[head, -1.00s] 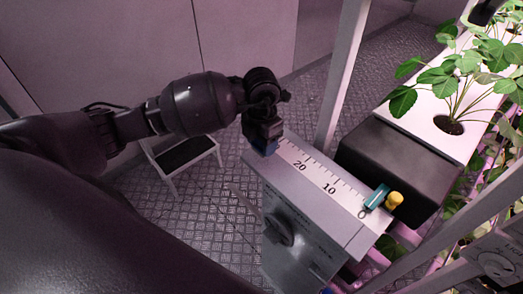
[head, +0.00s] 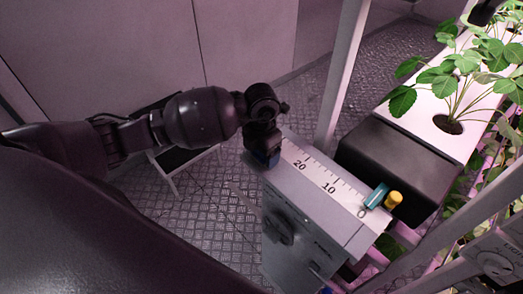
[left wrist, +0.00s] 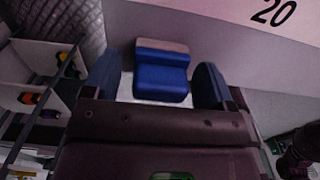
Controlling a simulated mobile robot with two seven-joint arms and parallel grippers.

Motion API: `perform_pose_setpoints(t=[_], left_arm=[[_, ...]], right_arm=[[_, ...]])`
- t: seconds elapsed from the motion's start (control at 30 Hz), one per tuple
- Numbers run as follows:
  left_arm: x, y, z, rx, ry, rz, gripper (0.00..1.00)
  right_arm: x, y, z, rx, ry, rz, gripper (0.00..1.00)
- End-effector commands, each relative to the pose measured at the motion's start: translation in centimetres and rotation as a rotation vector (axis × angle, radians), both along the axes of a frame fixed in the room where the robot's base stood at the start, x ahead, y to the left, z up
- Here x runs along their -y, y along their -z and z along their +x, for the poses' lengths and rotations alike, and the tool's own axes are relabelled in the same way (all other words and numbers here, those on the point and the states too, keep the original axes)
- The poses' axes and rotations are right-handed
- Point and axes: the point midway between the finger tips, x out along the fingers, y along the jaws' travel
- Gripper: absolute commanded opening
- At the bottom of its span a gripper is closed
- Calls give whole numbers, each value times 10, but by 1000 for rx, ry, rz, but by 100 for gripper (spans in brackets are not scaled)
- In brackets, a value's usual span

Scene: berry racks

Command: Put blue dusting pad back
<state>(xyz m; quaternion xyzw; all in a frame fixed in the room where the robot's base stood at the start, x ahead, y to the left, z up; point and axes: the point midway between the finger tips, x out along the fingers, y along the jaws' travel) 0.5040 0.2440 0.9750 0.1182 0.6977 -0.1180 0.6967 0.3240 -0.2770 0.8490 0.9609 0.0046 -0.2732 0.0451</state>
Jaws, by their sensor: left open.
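The blue dusting pad (left wrist: 162,78) shows in the left wrist view as a blue block with a pale, greyish strip along its far edge. It lies on the light top of the grey box (left wrist: 225,45), near the end by the printed 20. My left gripper (left wrist: 157,82) is open, with one blue fingertip on each side of the pad and a visible gap on both sides. In the head view my left gripper (head: 265,158) points down at the left end of the box and hides the pad. My right gripper is not in view.
The box top has a ruler scale (head: 320,180). A black block (head: 395,165) and a white planter (head: 440,133) stand behind. An upright post (head: 341,75) rises beside the box.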

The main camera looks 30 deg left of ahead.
Motion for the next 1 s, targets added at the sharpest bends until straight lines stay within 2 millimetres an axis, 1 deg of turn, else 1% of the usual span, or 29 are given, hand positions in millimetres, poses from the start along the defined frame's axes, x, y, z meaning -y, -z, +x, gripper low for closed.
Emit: perform_pose_setpoints(t=[0.17,0.27,0.5,0.7,0.83,1.0], left_arm=[[-1,-15,1,4,0,2,78],[0,-32,1,5,1,2,78],[0,-79,1,5,1,2,78],[0,-107,1,3,0,1,78],[0,-117,1,2,0,0,78],[0,-120,0,1,0,1,78]], right_arm=[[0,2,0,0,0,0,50],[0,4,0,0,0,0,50],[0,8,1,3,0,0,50],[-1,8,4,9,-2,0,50],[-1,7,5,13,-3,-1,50],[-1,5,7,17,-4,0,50]])
